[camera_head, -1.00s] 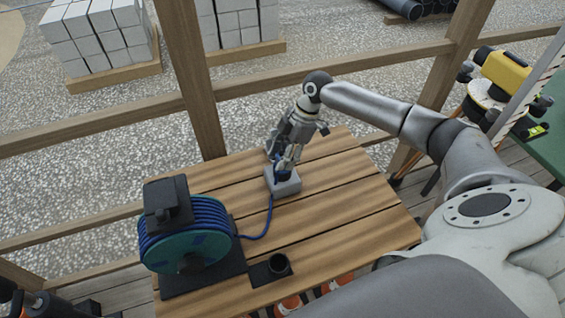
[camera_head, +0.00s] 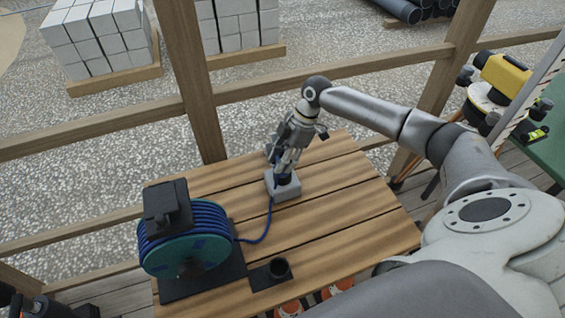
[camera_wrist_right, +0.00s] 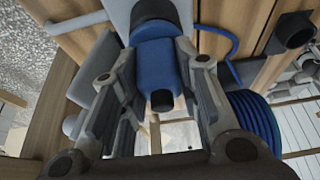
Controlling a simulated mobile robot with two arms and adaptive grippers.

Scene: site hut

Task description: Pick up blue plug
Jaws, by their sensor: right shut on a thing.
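The blue plug (camera_wrist_right: 158,65) is upright between the fingers of my right gripper (camera_wrist_right: 158,88) in the wrist view, with the pads against its sides. In the head view my right gripper (camera_head: 286,165) comes down over the plug (camera_head: 283,179), which is mostly hidden by the fingers. The plug's dark collar end meets a pale grey box (camera_head: 290,190) on the table; I cannot tell whether it is clear of it. A blue cable runs from there to the cable reel (camera_head: 185,237).
A black holder with a round cup (camera_head: 279,269) stands near the table's front edge. The wooden table (camera_head: 345,205) is clear to the right of the box. A wooden railing (camera_head: 110,127) runs behind. A yellow instrument (camera_head: 502,75) stands at the right.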

